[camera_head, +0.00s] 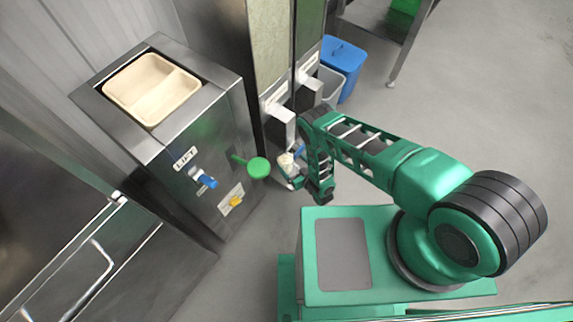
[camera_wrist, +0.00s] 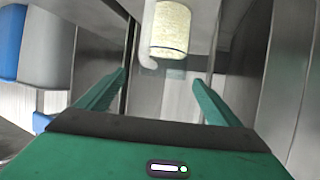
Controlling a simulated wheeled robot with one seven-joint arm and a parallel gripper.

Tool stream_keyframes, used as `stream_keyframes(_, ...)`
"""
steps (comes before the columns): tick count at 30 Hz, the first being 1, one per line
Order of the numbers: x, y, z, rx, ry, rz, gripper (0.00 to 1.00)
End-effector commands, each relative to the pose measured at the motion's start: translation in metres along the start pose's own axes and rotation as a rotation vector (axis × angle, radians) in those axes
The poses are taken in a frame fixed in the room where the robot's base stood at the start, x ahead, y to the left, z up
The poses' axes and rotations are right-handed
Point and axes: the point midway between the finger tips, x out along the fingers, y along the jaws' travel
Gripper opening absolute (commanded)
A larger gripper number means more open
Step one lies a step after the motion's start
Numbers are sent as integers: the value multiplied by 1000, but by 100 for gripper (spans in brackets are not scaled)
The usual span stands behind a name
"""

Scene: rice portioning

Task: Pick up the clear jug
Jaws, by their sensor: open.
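The clear jug (camera_wrist: 171,30) shows at the top middle of the wrist view. It looks filled with pale yellowish grains and has a thin dark line around it near its base. A whitish curved part, perhaps its handle, shows on its left side. In the head view the jug (camera_head: 286,161) is small and partly hidden by my gripper, below the dispenser spouts. My gripper (camera_wrist: 159,77) is open, its two green fingers spread apart. The jug lies beyond the fingertips, roughly in line with the gap, and the fingers do not appear to hold it.
Tall dispensers with a metal spout (camera_head: 279,113) rise behind my gripper. A blue bin (camera_head: 343,62) stands farther back. Right-hand floor is clear.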

Motion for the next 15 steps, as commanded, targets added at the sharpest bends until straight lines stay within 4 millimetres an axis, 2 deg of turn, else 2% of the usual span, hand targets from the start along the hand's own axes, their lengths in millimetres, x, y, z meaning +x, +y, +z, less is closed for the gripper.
stream_keyframes(9, 40, -3, 0, -1, 2, 0, 87)
stream_keyframes(15, 50, -3, 1, 0, -1, 0, 87)
